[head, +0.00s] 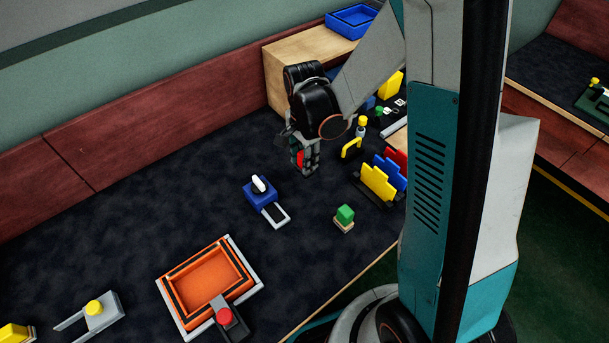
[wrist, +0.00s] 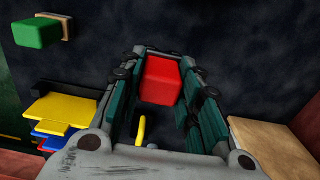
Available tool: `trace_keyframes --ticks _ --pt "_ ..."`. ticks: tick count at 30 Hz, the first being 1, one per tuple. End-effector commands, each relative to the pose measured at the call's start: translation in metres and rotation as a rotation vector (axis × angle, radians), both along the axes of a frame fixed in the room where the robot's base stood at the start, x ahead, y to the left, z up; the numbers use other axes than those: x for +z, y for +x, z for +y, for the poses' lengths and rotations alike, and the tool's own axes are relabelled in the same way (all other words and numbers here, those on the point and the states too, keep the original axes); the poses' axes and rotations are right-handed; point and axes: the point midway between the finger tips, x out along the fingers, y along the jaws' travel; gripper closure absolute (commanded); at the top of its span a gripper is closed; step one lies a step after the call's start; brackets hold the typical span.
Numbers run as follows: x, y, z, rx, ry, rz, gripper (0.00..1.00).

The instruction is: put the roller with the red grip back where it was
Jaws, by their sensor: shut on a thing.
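My gripper (head: 308,165) is shut on a red block-like part, which I take as the red grip of the roller (head: 300,158). In the wrist view the red grip (wrist: 161,80) sits between the two fingers of my gripper (wrist: 165,85). The roller's other parts are hidden by the fingers or by the grip itself. My gripper points down at the dark table top (head: 150,200), between the blue block with a white knob (head: 260,190) and a yellow-handled piece (head: 352,148). I cannot tell whether the roller touches the table.
Yellow, blue and red plates (head: 378,183) stand in a rack to the right. A green block (head: 345,214) on a pale base is nearer the front edge. An orange tray (head: 244,288) lies front left. A wooden box (head: 280,75) with a blue tray (head: 351,20) stands behind.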

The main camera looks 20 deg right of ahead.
Motion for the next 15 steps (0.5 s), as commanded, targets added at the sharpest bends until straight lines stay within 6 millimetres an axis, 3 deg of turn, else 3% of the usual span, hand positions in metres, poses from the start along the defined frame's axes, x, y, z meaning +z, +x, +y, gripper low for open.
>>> trace_keyframes --ticks 1,8,15 --pt "-0.009 0.0 0.0 0.0 0.0 0.0 0.91" --pt "-0.022 0.0 0.0 0.001 0.0 0.0 0.91" --pt "-0.056 0.0 0.0 0.001 0.0 0.0 0.91"
